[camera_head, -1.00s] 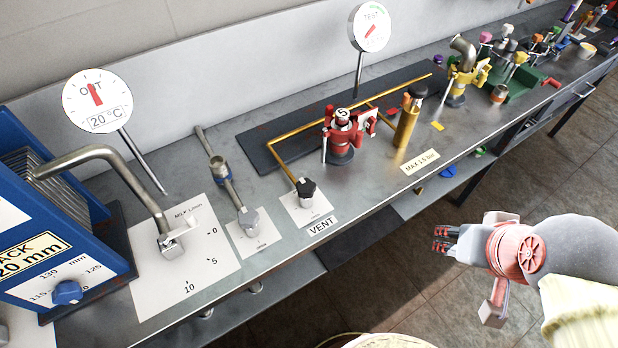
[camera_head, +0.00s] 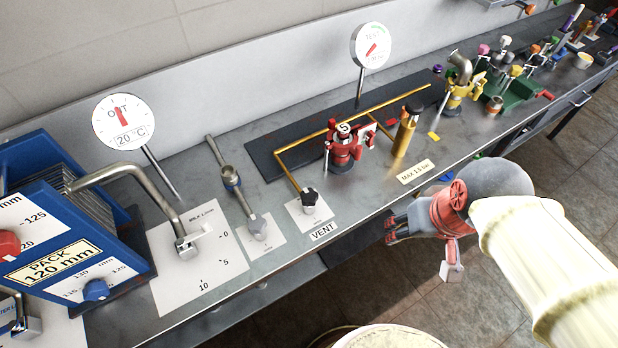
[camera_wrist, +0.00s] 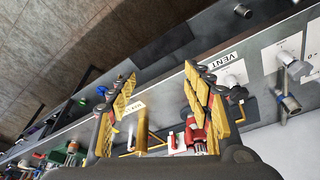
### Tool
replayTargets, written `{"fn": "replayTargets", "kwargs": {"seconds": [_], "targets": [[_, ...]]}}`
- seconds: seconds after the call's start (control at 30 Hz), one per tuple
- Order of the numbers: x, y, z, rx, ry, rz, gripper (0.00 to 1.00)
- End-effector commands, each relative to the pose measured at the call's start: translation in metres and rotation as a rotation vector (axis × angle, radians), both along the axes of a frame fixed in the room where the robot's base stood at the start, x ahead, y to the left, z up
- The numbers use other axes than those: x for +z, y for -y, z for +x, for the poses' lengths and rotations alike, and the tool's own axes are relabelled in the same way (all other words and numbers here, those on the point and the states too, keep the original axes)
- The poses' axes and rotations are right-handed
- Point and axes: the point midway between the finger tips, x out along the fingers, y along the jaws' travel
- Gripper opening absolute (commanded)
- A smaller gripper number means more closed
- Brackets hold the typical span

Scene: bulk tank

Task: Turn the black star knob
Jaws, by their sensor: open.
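The black star knob (camera_head: 309,198) sits on a white plate (camera_head: 318,215) at the end of the brass pipe, beside the VENT label (camera_head: 323,231), in the head view. In the wrist view the knob (camera_wrist: 236,94) shows behind my right-hand finger, which partly hides it. My gripper (camera_head: 392,230) is out over the floor in front of the bench, to the right of the knob and apart from it. In the wrist view my gripper (camera_wrist: 160,88) has its yellow-padded fingers spread with nothing held between them.
A red valve (camera_head: 343,150) and a brass cylinder (camera_head: 404,138) stand right of the knob. A grey lever valve (camera_head: 257,226) and a bent metal handle (camera_head: 170,205) are at its left. The blue plate pack (camera_head: 75,225) stands farther left. The bench front edge lies between gripper and knob.

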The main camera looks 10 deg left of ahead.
Motion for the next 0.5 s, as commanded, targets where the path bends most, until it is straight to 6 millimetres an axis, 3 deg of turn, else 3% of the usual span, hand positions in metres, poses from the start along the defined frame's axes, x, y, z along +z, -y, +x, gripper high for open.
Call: {"fn": "replayTargets", "kwargs": {"seconds": [0.03,0.2,0.5], "targets": [[0.014,-0.016,0.006,0.043,-0.044,-0.010,0.50],[0.022,-0.068,0.024,0.114,-0.158,-0.041,0.50],[0.004,-0.165,0.045,0.063,-0.298,-0.098,0.50]]}}
